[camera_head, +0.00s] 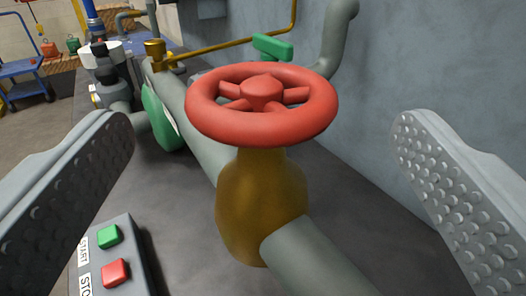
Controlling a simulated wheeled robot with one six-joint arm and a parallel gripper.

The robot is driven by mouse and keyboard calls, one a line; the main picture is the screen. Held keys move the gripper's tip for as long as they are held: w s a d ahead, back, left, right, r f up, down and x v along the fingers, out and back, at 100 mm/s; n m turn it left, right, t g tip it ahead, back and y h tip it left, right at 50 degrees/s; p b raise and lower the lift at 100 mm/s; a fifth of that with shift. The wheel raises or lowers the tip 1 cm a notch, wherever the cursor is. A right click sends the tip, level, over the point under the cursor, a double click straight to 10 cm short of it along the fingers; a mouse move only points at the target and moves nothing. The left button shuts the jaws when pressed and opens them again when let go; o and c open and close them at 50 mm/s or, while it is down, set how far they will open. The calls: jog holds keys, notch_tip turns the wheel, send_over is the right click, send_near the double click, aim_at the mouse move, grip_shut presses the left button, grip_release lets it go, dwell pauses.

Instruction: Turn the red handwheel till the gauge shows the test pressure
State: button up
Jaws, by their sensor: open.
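The red handwheel (262,92) sits on top of a brass valve body (258,205) in the middle of the view. It has a thick rim, several spokes and a raised hub. My gripper (262,135) is open, with one studded grey finger at the left and one at the right. The handwheel stands between and ahead of the fingers, and neither finger touches it. A green round thing (160,115) on the pipe behind may be the gauge, seen nearly edge-on. I cannot read a dial.
A grey pipe (310,255) runs through the valve. A box with a green START button (110,237) and a red button (115,272) is at the lower left. A green lever handle (272,47) stands behind the wheel. A grey wall (430,60) rises at the right. A blue cart (25,75) is far left.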

jog(key=s, duration=0.9)
jog(key=shift+s+d, duration=0.25)
jog(key=shift+d, duration=0.2)
jog(key=shift+r, duration=0.1)
jog(key=shift+a+h, duration=0.1)
jog(key=shift+h, duration=0.2)
